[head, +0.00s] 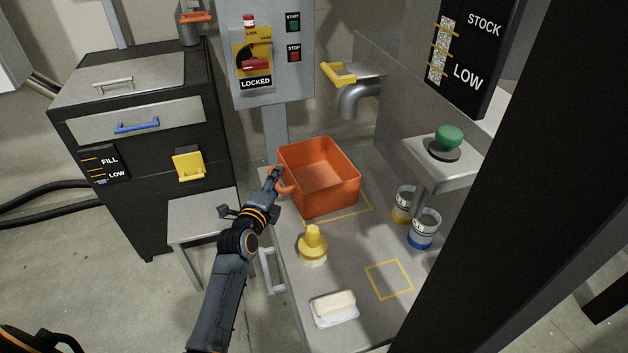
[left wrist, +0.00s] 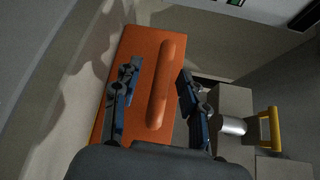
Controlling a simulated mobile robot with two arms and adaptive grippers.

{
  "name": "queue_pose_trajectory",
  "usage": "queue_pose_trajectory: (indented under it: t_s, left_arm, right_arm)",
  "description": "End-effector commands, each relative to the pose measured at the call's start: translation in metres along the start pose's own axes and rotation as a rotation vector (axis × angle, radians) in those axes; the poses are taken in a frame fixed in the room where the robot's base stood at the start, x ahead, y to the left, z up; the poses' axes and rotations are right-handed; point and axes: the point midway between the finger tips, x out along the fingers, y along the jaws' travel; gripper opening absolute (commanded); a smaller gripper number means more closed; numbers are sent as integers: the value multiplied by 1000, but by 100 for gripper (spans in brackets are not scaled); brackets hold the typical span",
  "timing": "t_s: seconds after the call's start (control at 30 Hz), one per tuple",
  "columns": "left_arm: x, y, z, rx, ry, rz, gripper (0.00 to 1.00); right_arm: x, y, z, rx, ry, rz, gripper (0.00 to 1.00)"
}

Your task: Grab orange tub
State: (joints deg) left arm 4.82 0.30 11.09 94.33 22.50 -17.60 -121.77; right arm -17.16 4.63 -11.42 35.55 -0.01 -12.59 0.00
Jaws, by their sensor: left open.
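The orange tub (head: 326,178) stands upright and open at the top on the grey work table, over a yellow outlined square. A rounded orange handle sticks out from its left side. My left gripper (head: 277,180) is at that handle. In the left wrist view, the tub's side wall (left wrist: 142,62) fills the middle, and the handle (left wrist: 166,85) lies between the two open fingers of my left gripper (left wrist: 158,95), with a gap on each side. The inside of the tub that shows looks empty. My right gripper does not show.
A yellow-topped object (head: 313,243) and a white dish with a pale block (head: 335,308) stand on the table in front. Two small cans, one with a yellow band (head: 404,205) and one blue (head: 423,229), stand at right. A grey control box (head: 272,85) rises behind.

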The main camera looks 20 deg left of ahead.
Motion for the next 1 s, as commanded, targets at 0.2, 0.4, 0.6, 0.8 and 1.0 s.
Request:
queue_pose_trajectory:
  t_s: [0.2, 0.4, 0.6, 0.8, 1.0]
  left_arm:
    - [0, 0, 0, 0, 0, 0, 31]
    - [0, 0, 0, 0, 0, 0, 0]
    - [0, -1, 0, -1, -1, -2, 0]
    - [-1, -3, 0, 1, 0, -2, 0]
    - [-2, -19, 3, 1, -1, -5, 0]
  right_arm:
    - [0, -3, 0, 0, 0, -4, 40]
    - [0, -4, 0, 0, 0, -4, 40]
    - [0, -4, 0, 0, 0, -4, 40]
    - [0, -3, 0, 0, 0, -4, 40]
    - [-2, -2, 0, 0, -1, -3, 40]
